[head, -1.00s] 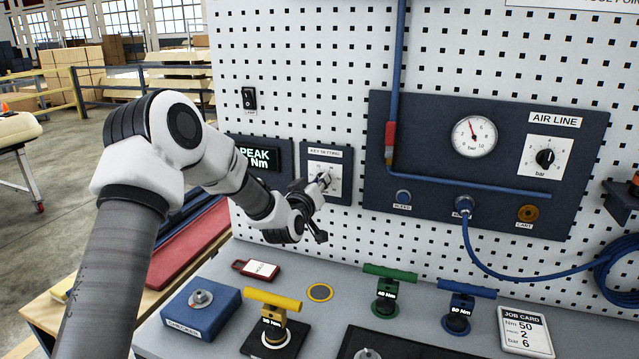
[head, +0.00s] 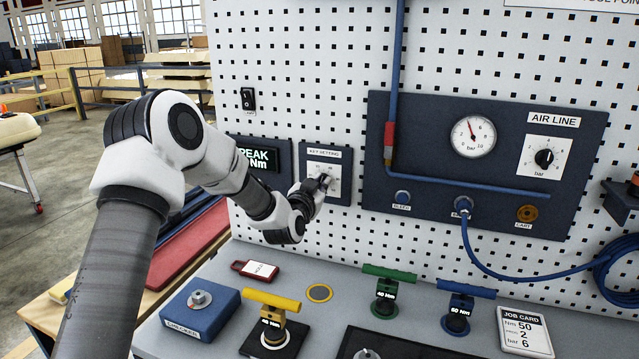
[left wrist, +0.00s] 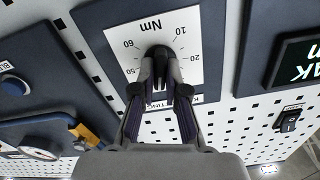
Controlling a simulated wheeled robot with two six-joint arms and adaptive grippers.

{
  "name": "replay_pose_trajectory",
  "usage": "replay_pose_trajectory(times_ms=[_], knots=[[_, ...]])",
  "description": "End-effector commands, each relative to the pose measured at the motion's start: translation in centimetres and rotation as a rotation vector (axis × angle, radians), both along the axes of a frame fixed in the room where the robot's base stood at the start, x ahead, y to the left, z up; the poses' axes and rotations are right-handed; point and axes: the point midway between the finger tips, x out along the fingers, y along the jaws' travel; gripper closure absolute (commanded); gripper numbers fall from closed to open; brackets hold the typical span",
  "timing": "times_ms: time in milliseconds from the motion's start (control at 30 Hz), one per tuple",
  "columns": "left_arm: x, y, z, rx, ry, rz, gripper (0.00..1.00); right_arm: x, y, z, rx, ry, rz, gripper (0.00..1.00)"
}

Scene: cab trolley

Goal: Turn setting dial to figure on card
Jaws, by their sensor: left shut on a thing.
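The KEY SETTING dial sits on a white plate (head: 333,166) on a dark panel on the pegboard. In the left wrist view its black knob (left wrist: 157,52) stands on the Nm scale (left wrist: 190,40), with 10, 20, 50 and 60 legible. My left gripper (head: 323,181) is at the dial; in the left wrist view its fingers (left wrist: 160,72) are shut on the knob. The fingers hide part of the scale, and I cannot tell where the knob points. The job card (head: 524,332) lies on the bench at the right and reads Nm 50, a 2, and bar 6. My right gripper is not in view.
A PEAK Nm display (head: 258,160) is left of the dial. The AIR LINE panel (head: 480,110) with its gauge (head: 473,137) and bar dial (head: 544,158) is to the right. Yellow (head: 272,318), green (head: 385,290) and blue (head: 460,305) handled tools stand on the bench below.

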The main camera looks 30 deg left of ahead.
Motion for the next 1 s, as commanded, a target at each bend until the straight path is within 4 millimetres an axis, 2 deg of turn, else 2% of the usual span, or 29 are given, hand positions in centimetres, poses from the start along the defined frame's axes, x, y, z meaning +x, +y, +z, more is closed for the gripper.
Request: replay_pose_trajectory(times_ms=[1000], knots=[[0.1, -0.3, -0.1, 0.906, 0.218, 0.001, 1.00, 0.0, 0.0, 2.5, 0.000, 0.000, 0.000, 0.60]])
